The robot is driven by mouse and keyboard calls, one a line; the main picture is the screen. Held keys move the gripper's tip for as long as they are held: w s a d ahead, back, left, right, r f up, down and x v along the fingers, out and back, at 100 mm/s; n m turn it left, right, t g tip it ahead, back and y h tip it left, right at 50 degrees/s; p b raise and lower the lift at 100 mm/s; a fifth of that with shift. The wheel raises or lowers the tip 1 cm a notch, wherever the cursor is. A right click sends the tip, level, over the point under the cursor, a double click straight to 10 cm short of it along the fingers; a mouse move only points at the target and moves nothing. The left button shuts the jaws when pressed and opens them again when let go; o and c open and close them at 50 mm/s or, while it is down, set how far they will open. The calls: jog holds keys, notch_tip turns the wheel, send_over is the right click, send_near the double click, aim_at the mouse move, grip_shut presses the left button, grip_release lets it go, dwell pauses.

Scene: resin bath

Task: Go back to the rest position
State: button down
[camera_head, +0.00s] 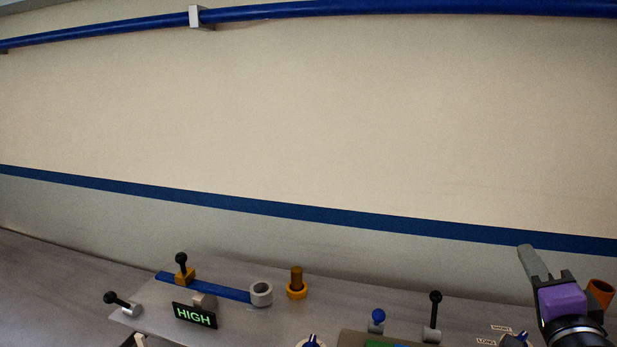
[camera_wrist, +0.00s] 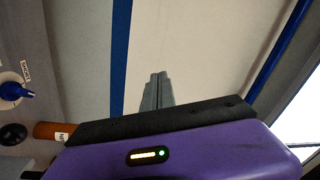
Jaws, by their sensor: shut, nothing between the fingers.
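My gripper (camera_head: 528,257) is at the lower right in the head view, raised above the panel with its grey fingers pointing up toward the wall. The fingers also show in the wrist view (camera_wrist: 158,82), pressed together with nothing between them. The purple gripper body fills the lower part of the wrist view. No object is held.
A grey panel (camera_head: 140,318) carries levers, knobs and a HIGH display (camera_head: 195,315). A lever with a black knob (camera_head: 434,312) stands left of my gripper. An orange-brown cylinder (camera_head: 601,291) is close on its right. The wall above is clear up to a blue pipe (camera_head: 350,8).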

jog(key=s+a+f+n+g+y+b, duration=0.1)
jog(key=s+a+f+n, duration=0.4)
jog(key=s+f, duration=0.4)
jog(key=s+a+f+n+g+y+b, duration=0.1)
jog(key=s+a+f+n, duration=0.4)
jog(key=s, duration=1.2)
jog(key=s+a+f+n+g+y+b, duration=0.2)
jog(key=s+a+f+n, duration=0.4)
jog(key=s+f, duration=0.6)
jog(key=shift+s+a+f+y, duration=0.4)
jog(key=shift+s+y, duration=0.1)
jog(key=shift+s, duration=0.5)
